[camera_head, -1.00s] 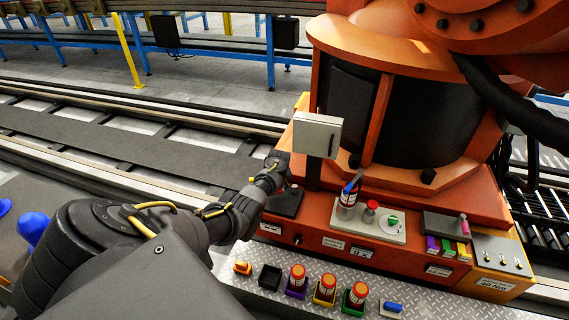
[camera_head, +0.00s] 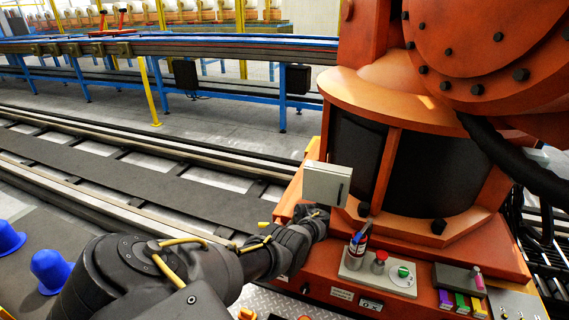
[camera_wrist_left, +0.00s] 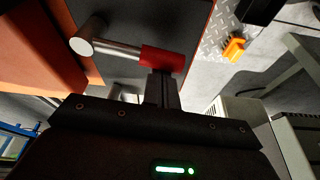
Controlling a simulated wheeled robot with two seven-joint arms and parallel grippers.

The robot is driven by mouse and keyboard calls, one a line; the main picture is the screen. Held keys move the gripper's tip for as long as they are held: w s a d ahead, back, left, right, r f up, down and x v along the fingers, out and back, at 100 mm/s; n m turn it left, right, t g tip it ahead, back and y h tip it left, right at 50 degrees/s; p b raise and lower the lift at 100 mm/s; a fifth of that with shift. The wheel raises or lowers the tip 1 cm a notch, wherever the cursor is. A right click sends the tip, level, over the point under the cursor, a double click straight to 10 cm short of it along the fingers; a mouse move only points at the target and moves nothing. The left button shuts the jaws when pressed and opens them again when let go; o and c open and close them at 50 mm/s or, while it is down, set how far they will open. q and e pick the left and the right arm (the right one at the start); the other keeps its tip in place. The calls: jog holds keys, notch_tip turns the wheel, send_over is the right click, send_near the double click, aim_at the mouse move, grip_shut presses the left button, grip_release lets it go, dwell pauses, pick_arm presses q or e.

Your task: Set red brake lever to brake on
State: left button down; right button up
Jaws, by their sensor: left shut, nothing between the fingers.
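The brake lever shows in the left wrist view as a silver rod with a red grip (camera_wrist_left: 163,60) at its right end and a round pale end (camera_wrist_left: 86,40) at its left. My left gripper (camera_wrist_left: 165,78) is shut with nothing between its fingers. Its fingertips are at the red grip, overlapping it in the picture; I cannot tell whether they touch it. In the head view my left gripper (camera_head: 318,217) is below the grey box on the orange machine, and it hides the lever there. My right gripper is not in view.
A grey box (camera_head: 326,184) stands close above my left gripper. An orange piece (camera_wrist_left: 234,49) lies on the metal plate.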

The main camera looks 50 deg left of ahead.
pick_arm(q)
jog(key=shift+w+d+n, duration=0.1)
jog(key=shift+d+n, duration=0.3)
jog(key=shift+d, duration=0.05)
jog(key=shift+w+d, duration=0.1)
jog(key=shift+d, duration=0.2)
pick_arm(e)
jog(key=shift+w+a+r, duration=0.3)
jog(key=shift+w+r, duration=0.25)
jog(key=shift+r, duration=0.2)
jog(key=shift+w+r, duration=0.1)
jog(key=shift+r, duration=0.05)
